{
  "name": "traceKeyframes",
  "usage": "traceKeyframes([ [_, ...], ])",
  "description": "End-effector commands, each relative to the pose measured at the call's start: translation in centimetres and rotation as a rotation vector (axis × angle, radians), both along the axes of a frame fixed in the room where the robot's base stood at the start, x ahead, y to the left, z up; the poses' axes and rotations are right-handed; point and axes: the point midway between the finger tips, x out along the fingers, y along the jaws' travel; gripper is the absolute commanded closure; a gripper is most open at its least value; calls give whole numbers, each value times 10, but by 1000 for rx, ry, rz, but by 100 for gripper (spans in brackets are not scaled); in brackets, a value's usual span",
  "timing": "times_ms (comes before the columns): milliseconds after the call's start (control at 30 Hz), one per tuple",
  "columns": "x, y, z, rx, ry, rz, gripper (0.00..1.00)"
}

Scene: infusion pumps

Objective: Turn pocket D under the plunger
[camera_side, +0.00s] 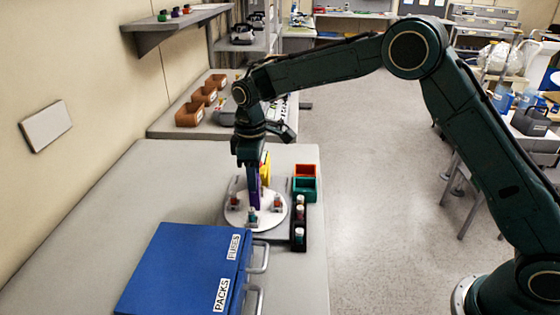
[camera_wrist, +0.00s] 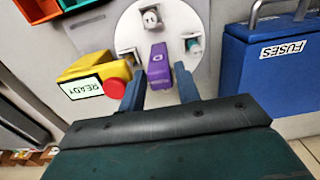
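A white round turntable (camera_side: 238,217) lies on the table, with several small pockets around its rim holding small items; it also shows in the wrist view (camera_wrist: 172,27). A purple upright handle (camera_wrist: 158,66) stands on it with a small pale mark I cannot read surely. My gripper (camera_wrist: 161,76) is open, with a finger on either side of the purple handle and small gaps showing. In the side view my gripper (camera_side: 252,174) points down over the turntable. A yellow unit (camera_wrist: 88,72) with a READY screen and a red button overlaps the disc's edge. Which pocket is D, I cannot tell.
A blue box (camera_side: 180,265) labelled FUSES and PACKS, with metal handles, stands in front. A dark rack (camera_side: 299,240) with several small vials is right of the disc. An orange bin (camera_side: 305,170) and a green bin (camera_side: 305,190) are behind it. The table's left is clear.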

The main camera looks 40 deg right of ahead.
Motion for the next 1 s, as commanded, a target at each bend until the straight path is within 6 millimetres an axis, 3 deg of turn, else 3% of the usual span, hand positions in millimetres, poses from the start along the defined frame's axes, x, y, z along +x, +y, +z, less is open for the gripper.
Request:
traceKeyframes([
  [300, 0, 0, -32, 0, 0, 0, 67],
  [667, 0, 0, -36, 0, -1, 0, 67],
  [700, 0, 0, -36, 1, -1, 0, 69],
  [867, 0, 0, -35, 1, -1, 0, 100],
  [1000, 0, 0, -35, 1, -1, 0, 100],
])
